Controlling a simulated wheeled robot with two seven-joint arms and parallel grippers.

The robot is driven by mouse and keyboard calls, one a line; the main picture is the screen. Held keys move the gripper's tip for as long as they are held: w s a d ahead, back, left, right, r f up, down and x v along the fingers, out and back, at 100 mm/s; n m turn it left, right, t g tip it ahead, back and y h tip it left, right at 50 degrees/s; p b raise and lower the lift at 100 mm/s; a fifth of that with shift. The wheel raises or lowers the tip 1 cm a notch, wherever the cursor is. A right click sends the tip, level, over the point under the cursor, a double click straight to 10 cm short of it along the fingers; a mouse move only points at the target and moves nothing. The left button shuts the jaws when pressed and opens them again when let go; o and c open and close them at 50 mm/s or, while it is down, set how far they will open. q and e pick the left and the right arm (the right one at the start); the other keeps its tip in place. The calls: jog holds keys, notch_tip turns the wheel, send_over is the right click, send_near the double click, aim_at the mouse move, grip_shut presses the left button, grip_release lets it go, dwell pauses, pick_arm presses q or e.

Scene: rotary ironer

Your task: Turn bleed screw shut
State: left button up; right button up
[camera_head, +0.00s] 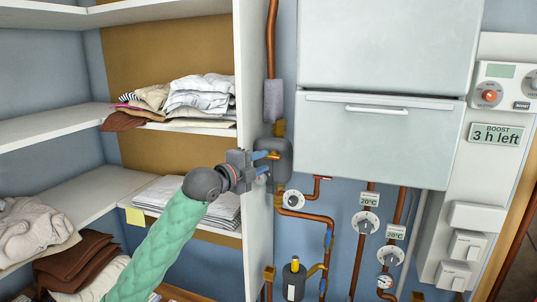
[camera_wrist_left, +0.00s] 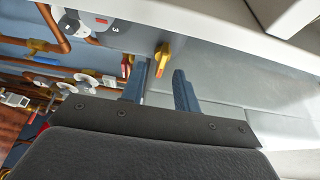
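A grey rounded vessel (camera_head: 284,165) is on the blue wall, right of the shelf's upright panel. A small brass and orange piece (camera_head: 274,155), likely the bleed screw, sticks out from it by my fingertips. In the left wrist view a brass piece with an orange strip (camera_wrist_left: 162,54), probably the same one, is just beyond and between the fingertips. My left gripper (camera_head: 266,162) is open with its blue fingers pointing at the vessel; the fingers show apart in the wrist view (camera_wrist_left: 160,74). I cannot tell whether they touch the piece. My right gripper is not in view.
A white shelf panel (camera_head: 253,220) stands close beside the left gripper. A white boiler casing (camera_head: 385,135) hangs to the right, with copper pipes (camera_head: 312,215) and dials (camera_head: 365,223) below. Shelves with folded laundry (camera_head: 200,97) fill the left. A control panel (camera_head: 492,95) is at far right.

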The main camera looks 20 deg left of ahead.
aim_at(272, 156)
pick_arm(q)
jog(key=shift+w+d+r+p, duration=0.15)
jog(key=shift+w+p, duration=0.2)
jog(key=shift+w, duration=0.1)
jog(key=shift+w+d+r+p, duration=0.1)
jog(key=shift+w+d+p, duration=0.05)
jog(key=shift+w+p, duration=0.2)
jog(key=shift+w+d+f, duration=0.25)
jog(key=shift+w, duration=0.3)
jog(key=shift+s+r, duration=0.1)
jog(key=shift+c, duration=1.1)
grip_shut()
